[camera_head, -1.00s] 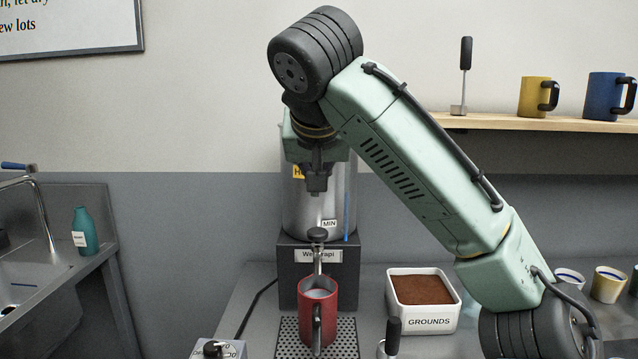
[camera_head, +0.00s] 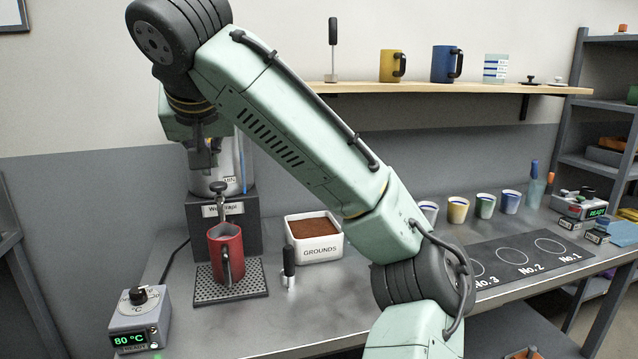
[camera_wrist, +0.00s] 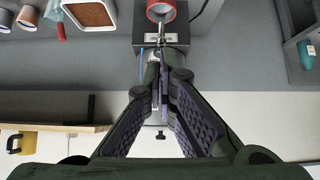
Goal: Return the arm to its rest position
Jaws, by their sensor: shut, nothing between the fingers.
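My gripper (camera_head: 203,158) hangs pointing down from my raised, bent arm, in front of the steel water boiler (camera_head: 217,178) in the head view. Its fingers are shut with nothing between them; they also show closed together in the wrist view (camera_wrist: 160,95). The red mug (camera_head: 226,252) stands upright on the drip tray (camera_head: 215,293), under the tap (camera_head: 219,187) and below my gripper. The mug shows at the top of the wrist view (camera_wrist: 161,9). My gripper is apart from the mug; whether it touches the boiler I cannot tell.
A white grounds bin (camera_head: 315,250) and a black-handled tool (camera_head: 289,265) stand right of the mug. A temperature controller (camera_head: 139,318) reads 80 °C at front left. Several cups and a numbered mat (camera_head: 510,258) lie right of my arm. A wall shelf (camera_head: 450,88) holds mugs.

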